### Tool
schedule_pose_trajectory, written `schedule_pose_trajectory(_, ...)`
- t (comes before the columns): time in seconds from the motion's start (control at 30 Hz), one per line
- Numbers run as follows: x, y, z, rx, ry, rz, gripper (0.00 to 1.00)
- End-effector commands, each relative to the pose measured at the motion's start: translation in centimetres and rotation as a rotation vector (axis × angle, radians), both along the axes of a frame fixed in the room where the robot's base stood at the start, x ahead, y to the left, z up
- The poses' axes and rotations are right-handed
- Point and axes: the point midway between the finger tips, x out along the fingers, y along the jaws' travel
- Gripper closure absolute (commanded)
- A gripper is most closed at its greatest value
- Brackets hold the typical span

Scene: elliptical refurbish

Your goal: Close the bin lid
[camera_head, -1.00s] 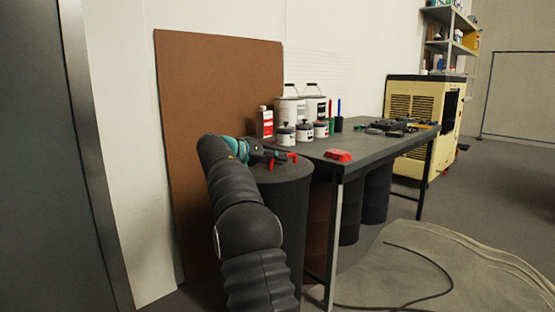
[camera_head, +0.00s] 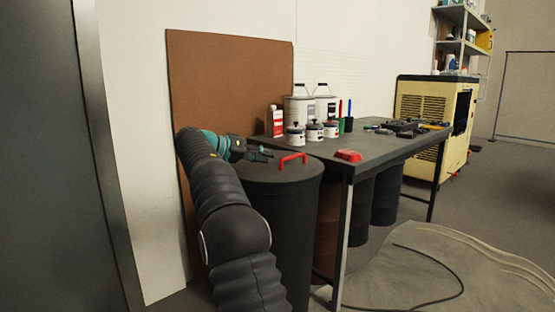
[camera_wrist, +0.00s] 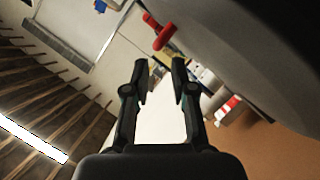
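The dark grey bin (camera_head: 285,235) stands left of the workbench. Its lid (camera_head: 265,173) lies flat across the top, with no visible gap at the rim. A red handle (camera_head: 293,161) stands on the lid. In the wrist view, the handle (camera_wrist: 163,36) shows beyond the fingertips, beside the dark lid surface (camera_wrist: 240,50). My gripper (camera_head: 268,153) is just left of the handle, close above the lid and apart from the handle. In the wrist view, my gripper (camera_wrist: 160,75) is open, with nothing between its fingers. The far side of the lid is partly hidden.
The workbench (camera_head: 385,148) stands right of the bin, holding several paint cans (camera_head: 313,130), a red object (camera_head: 348,155) and tools. A brown board (camera_head: 230,80) leans on the wall behind. A cable (camera_head: 455,285) lies on the floor at right.

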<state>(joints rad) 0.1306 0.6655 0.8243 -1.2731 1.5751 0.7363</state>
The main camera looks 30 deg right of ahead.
Motion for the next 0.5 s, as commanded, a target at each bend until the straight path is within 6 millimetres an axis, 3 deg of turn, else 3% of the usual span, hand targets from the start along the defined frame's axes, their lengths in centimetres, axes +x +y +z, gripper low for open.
schedule_pose_trajectory(0.2, 0.3, 2.4, 0.7, 0.0, 0.0, -0.001, 0.75)
schedule_pose_trajectory(0.5, 0.3, 2.9, 0.9, 0.0, 0.0, -0.001, 0.75)
